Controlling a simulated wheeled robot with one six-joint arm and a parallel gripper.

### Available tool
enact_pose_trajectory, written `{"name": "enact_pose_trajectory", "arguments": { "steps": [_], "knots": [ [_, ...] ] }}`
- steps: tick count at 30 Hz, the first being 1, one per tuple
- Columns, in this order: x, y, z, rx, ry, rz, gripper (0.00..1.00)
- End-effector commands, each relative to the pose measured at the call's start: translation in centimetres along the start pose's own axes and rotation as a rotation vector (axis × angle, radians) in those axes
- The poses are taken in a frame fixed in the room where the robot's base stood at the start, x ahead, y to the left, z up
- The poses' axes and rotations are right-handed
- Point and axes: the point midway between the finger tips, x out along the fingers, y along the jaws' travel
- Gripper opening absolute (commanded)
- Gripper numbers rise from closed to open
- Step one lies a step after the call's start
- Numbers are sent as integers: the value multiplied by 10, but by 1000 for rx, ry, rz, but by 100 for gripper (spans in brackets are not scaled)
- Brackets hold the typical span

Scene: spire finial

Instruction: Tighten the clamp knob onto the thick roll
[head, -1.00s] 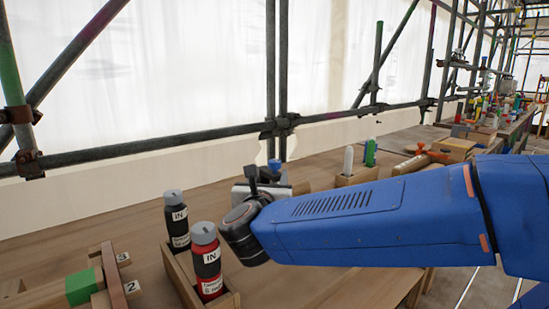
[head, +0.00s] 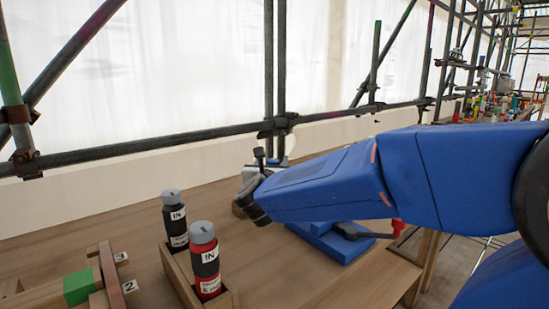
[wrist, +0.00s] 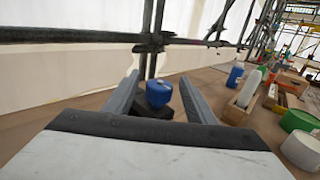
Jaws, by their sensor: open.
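A round blue knob (wrist: 158,93) stands on a dark mount between the fingers in the wrist view. My gripper (wrist: 160,76) is open, with one pale finger on each side of the knob and a gap to each. In the head view only a sliver of blue (head: 284,161) shows behind my wrist; my arm hides the rest. I cannot make out a thick roll in any view.
Two bottles marked IN, one black (head: 175,220) and one red and black (head: 206,262), stand in a wooden holder at left. A blue base (head: 330,243) with a red-tipped black lever lies below my arm. Scaffold pipes (head: 130,147) run behind. Wrist view: green round container (wrist: 300,120) right.

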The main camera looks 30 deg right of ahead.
Motion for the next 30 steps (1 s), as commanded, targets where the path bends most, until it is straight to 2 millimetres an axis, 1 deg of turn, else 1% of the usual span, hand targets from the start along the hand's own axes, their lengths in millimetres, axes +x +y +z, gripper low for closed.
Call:
{"name": "enact_pose_trajectory", "arguments": {
  "steps": [1,3,9,15,22,23,24,26,27,28,30],
  "knots": [
    [8,-1,-1,-1,1,-3,50],
    [18,-1,-1,-2,1,-4,50],
    [40,0,-1,-1,1,-2,50],
    [48,0,0,1,0,0,50],
    [48,0,0,0,0,0,50],
    [48,0,0,0,0,0,48],
    [48,0,0,0,0,0,38],
    [48,0,0,0,0,0,24],
    [48,0,0,0,0,0,15],
    [48,0,0,0,0,0,9],
    [48,0,0,0,0,0,9]
  ]
}}
